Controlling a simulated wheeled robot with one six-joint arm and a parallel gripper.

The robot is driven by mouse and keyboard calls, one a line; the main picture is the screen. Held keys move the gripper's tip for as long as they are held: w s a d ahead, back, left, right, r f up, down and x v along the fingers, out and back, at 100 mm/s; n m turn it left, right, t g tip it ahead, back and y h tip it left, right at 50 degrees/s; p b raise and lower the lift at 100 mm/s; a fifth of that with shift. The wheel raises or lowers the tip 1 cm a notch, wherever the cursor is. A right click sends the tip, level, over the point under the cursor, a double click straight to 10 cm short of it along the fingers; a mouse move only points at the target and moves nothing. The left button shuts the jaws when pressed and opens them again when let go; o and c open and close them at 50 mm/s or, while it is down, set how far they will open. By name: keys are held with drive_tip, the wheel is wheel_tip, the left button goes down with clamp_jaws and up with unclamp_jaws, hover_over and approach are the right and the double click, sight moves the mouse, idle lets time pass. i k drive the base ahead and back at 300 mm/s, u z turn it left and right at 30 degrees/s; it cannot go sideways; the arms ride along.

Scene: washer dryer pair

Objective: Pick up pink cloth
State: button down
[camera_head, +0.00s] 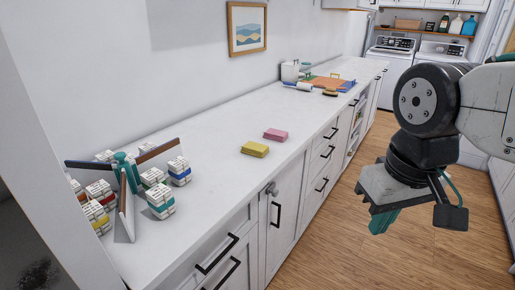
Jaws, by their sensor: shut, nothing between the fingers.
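The pink cloth (276,134) is a small folded stack lying flat on the white counter (225,125), near its front edge. My gripper (384,220) hangs over the wooden floor at the right, clear of the counter and well to the right of the pink cloth. Its teal fingers point down and are shut with nothing between them.
A tray with brushes and a roller (304,86) lies farther back. Drawers with black handles (330,133) front the counter. The floor (325,235) is open.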

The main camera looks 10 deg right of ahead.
sight(275, 134)
drive_tip(key=z, duration=0.2)
drive_tip(key=i, duration=0.2)
drive_tip(key=u, duration=0.15)
drive_tip(key=k, duration=0.5)
drive_tip(key=z, duration=0.9)
drive_tip(key=i, duration=0.75)
drive_tip(key=z, duration=0.5)
